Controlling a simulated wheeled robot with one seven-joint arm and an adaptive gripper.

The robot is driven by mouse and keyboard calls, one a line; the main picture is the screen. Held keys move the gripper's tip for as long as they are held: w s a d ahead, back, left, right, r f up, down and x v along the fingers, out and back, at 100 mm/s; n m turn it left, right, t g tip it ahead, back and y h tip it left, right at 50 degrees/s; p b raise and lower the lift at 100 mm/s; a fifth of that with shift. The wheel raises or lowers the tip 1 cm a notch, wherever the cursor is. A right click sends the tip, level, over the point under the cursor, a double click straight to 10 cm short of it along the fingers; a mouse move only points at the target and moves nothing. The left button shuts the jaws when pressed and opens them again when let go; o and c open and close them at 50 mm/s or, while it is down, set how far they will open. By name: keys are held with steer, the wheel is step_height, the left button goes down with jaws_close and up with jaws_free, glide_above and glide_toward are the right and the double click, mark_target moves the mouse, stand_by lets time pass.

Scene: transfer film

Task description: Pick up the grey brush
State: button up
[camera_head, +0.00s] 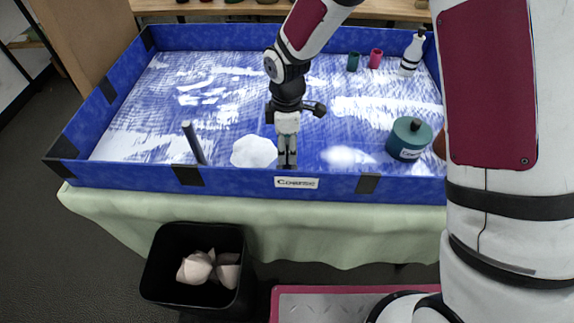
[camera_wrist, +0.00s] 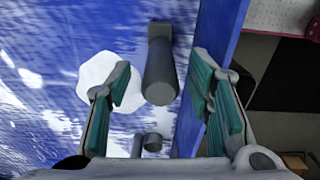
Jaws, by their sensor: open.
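A grey cylinder, which I take for the grey brush (camera_wrist: 160,75), shows in the wrist view between my open fingertips, with its round end towards the camera and a darker part above. No grip on it shows. My gripper (camera_head: 287,160) points down inside the blue tray near its front wall in the head view, where it largely hides what lies under it. Its green-padded fingers stand apart in the wrist view (camera_wrist: 165,90). A dark grey rod (camera_head: 194,143) stands further left in the head view. A white many-sided piece (camera_head: 254,152) lies just left of my gripper; it also shows in the wrist view (camera_wrist: 112,82).
The blue tray wall (camera_head: 230,178) runs along the front, close to my right finger in the wrist view (camera_wrist: 212,45). A teal pot (camera_head: 408,140), a white bottle (camera_head: 412,52) and small cups stand right. A black bin (camera_head: 160,280) is below the table.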

mark_target(287, 162)
steer(key=shift+f, duration=1.45)
steer(key=shift+c, duration=0.4)
jaws_close()
